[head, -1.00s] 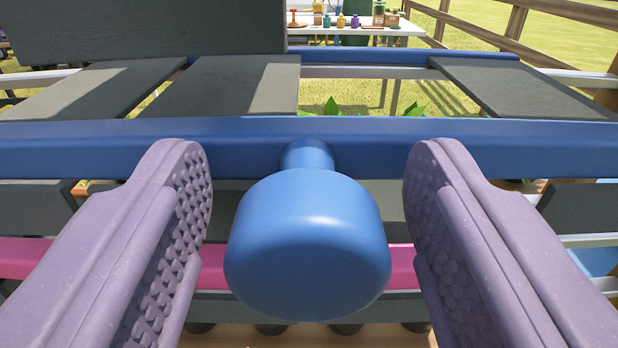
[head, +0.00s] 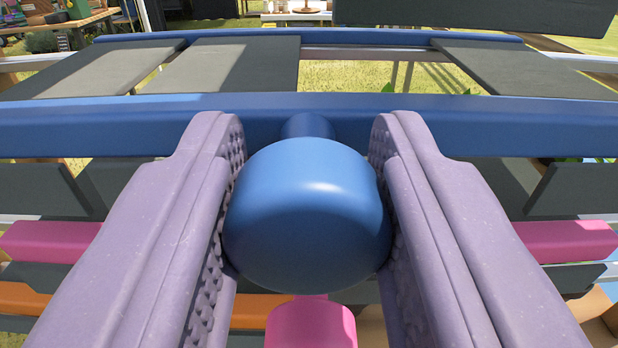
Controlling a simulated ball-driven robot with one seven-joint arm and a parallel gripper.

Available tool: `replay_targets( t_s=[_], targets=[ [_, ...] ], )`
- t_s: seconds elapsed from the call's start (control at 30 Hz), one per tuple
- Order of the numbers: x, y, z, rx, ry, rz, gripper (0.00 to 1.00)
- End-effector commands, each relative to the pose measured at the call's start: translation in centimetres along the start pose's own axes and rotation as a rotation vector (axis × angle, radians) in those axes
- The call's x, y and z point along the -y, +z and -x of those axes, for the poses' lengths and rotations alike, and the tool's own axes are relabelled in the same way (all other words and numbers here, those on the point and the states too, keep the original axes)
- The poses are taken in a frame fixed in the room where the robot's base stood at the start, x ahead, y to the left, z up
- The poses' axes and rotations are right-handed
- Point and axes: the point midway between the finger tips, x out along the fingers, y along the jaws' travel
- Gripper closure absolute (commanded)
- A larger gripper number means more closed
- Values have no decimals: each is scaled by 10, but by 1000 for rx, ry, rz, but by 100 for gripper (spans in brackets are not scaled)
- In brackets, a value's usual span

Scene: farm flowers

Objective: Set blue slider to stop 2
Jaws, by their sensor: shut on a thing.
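The blue slider knob (head: 307,215) is a rounded blue cylinder in the middle of the head view. Its short stem joins the long blue bar (head: 540,122) behind it. My gripper (head: 307,190) has its two purple, studded fingers on the left and right sides of the knob, shut on it. No stop marks or numbers show on the bar, so I cannot tell which stop the knob is at.
Dark grey slats (head: 232,66) lie behind the blue bar, with an open gap right of them. A pink bar (head: 565,240), a pink knob (head: 311,322) and an orange bar (head: 262,309) are below. A dark panel (head: 430,14) hangs at the top right.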

Motion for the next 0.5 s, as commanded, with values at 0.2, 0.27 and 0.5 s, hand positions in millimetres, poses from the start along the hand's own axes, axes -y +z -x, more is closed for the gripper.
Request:
replay_targets(
  t_s=[0.2, 0.27, 0.5],
  targets=[
    [0, 0, 0, 0, 1, 0, 100],
    [0, 0, 0, 0, 1, 0, 60],
    [0, 0, 0, 0, 1, 0, 38]
  ],
)
